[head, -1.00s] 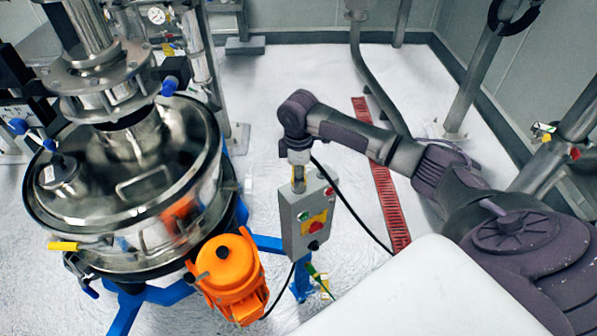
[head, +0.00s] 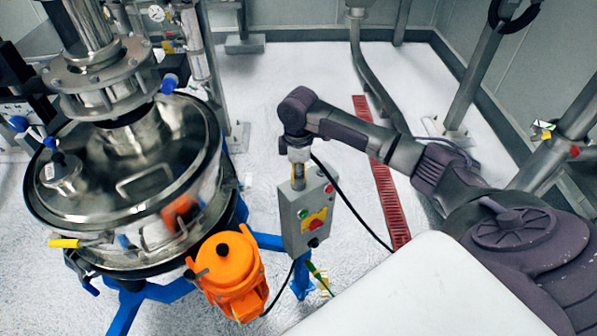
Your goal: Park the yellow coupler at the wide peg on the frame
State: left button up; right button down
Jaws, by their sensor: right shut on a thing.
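My right gripper (head: 298,158) points down just above the top of the grey control box. The blue frame (head: 270,241) runs below the sifter and behind the box. I cannot make out the wide peg on it. My left gripper is not in view.
A white surface (head: 420,295) fills the lower right.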

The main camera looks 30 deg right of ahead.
jog(key=shift+f, duration=0.8)
dwell(0.4)
jog(key=c, duration=0.6)
grip_release()
notch_tip(320, 180, up, 12)
jog(key=shift+r, duration=0.1)
